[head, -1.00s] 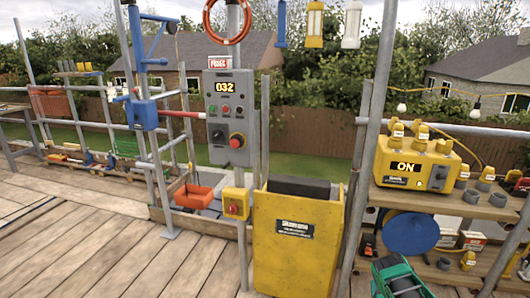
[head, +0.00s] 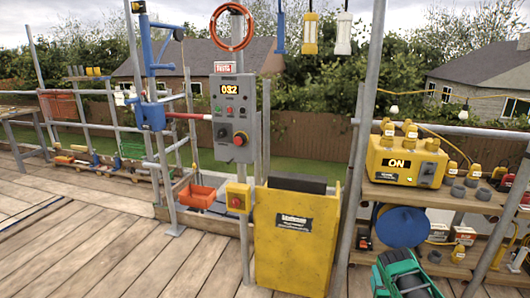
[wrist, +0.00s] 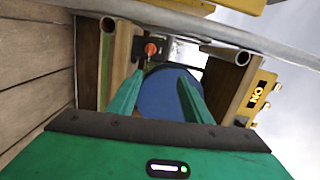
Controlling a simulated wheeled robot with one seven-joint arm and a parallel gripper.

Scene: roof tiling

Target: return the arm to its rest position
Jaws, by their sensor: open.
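My gripper (wrist: 160,82) shows in the wrist view with its two teal fingers apart and nothing between them. Beyond the fingers is a blue reel (wrist: 158,92) on the shelf rack, apart from them. In the head view, the green body of my arm's end (head: 402,272) is low at the right, in front of the rack; its fingertips cannot be made out there. The rest of my arm is out of view.
A yellow hopper-like panel (head: 295,240) stands left of my arm. The shelf (head: 430,198) carries a yellow power box (head: 405,162) and several connectors. A grey control box (head: 233,117) and scaffold poles (head: 362,130) stand behind. Plank floor (head: 90,250) is clear at left.

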